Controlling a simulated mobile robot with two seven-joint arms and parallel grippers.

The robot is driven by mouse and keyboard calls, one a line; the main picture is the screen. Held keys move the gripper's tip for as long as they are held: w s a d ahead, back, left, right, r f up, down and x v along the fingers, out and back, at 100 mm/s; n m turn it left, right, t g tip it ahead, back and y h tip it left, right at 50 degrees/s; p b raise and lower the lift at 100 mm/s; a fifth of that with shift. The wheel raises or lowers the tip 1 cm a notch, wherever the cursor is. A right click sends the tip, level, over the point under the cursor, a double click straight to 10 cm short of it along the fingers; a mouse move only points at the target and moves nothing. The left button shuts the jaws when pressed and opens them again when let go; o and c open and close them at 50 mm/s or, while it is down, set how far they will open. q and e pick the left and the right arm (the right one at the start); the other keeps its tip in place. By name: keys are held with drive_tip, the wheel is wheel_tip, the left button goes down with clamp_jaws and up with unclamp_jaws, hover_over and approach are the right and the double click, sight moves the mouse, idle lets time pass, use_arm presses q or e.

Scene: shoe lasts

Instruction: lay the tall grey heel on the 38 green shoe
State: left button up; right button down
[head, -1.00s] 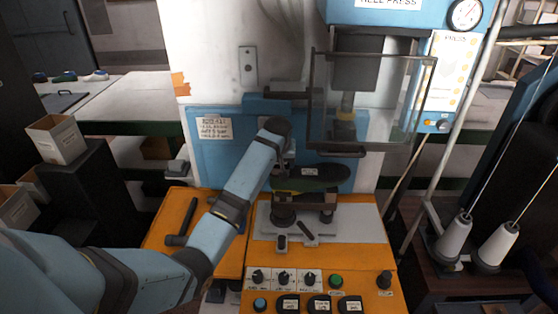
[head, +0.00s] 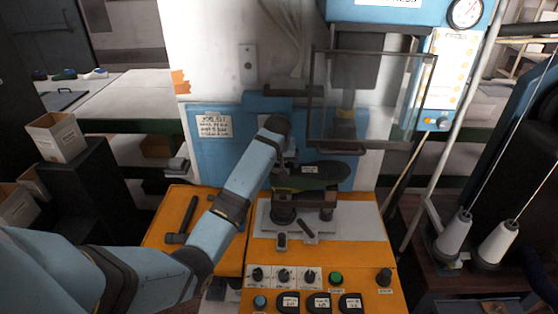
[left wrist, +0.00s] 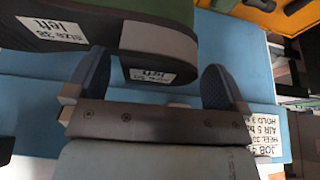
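The green shoe (head: 290,183) sits sole up on the jig below the press, its dark sole facing up. In the left wrist view the shoe (left wrist: 60,45) is at top left, with a label reading size 38 left. The grey heel (left wrist: 160,50) adjoins the shoe's end, with a white label reading left on its end face; I cannot tell whether they touch. My left gripper (left wrist: 155,85) has one finger on each side of the heel, with gaps showing beside it. In the head view my wrist hides the heel and fingertips. My right gripper is not in view.
A clear guard (head: 365,100) and the press head hang close to the right of my left arm. The orange console (head: 330,255) with knobs and buttons is in front. A blue panel (head: 205,150) stands behind. Thread cones (head: 455,235) stand at right.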

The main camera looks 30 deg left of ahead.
use_arm(q)
drive_tip(key=b+v, duration=0.2)
drive_tip(key=v, duration=1.1)
drive_tip(key=shift+r, duration=0.35)
drive_tip(key=shift+s+d+f, duration=0.15)
drive_tip(key=shift+d, duration=0.05)
